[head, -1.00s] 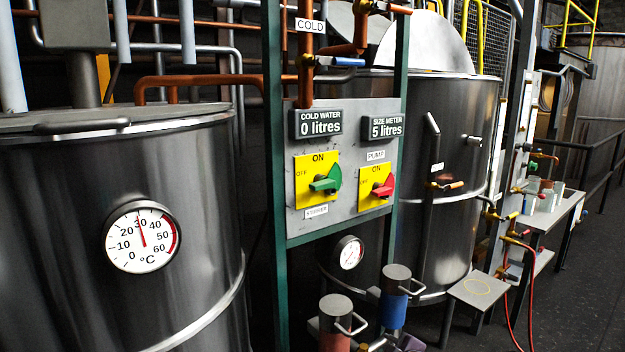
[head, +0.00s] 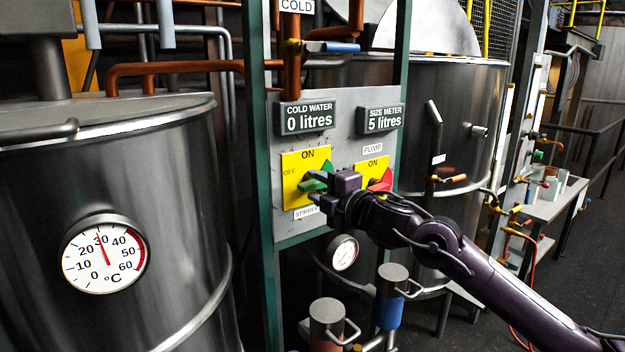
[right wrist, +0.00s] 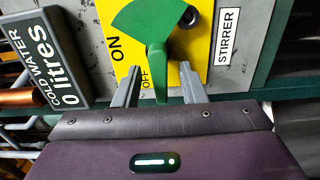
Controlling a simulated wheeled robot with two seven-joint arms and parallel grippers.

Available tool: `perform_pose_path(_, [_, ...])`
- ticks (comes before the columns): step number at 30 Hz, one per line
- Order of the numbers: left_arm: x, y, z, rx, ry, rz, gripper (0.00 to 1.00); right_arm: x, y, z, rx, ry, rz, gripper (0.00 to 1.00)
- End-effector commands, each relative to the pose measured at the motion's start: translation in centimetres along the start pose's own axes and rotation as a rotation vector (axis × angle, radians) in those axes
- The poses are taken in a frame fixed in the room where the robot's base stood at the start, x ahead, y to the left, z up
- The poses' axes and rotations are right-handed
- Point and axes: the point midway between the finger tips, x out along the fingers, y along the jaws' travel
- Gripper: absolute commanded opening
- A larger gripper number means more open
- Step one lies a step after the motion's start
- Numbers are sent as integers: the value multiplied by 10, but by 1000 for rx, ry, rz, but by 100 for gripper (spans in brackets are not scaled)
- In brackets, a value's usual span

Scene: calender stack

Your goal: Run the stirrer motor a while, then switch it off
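The green stirrer knob (head: 314,184) sits on a yellow plate (head: 291,200) marked ON and OFF, above a STIRRER label. Its narrow handle lies roughly level, with its end toward OFF. My right gripper (head: 313,189) is at the knob from the right front. In the right wrist view the knob (right wrist: 158,62) stands between the two fingers of my right gripper (right wrist: 160,70), with a gap on each side. The gripper is open. Its fingers and palm hide part of the knob in the head view. My left gripper is not in view.
The red pump knob (head: 382,180) is close to my right gripper, on the same grey panel (head: 345,140). A green post (head: 261,200) stands left of it. A steel tank with a dial (head: 104,254) fills the left. Pipes and cylinders (head: 328,315) stand below.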

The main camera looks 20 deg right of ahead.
Motion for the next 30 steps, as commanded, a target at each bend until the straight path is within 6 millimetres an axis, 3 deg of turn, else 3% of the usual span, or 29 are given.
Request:
perform_pose_path(6, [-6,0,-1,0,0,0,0,18,0,0,1,0,0,38])
perform_pose_path(14, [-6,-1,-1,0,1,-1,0,19,0,0,0,-1,0,38])
perform_pose_path(22, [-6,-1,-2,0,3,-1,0,19,0,0,1,-1,0,2])
perform_pose_path(30, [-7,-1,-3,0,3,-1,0,19,0,0,14,-1,-1,0])
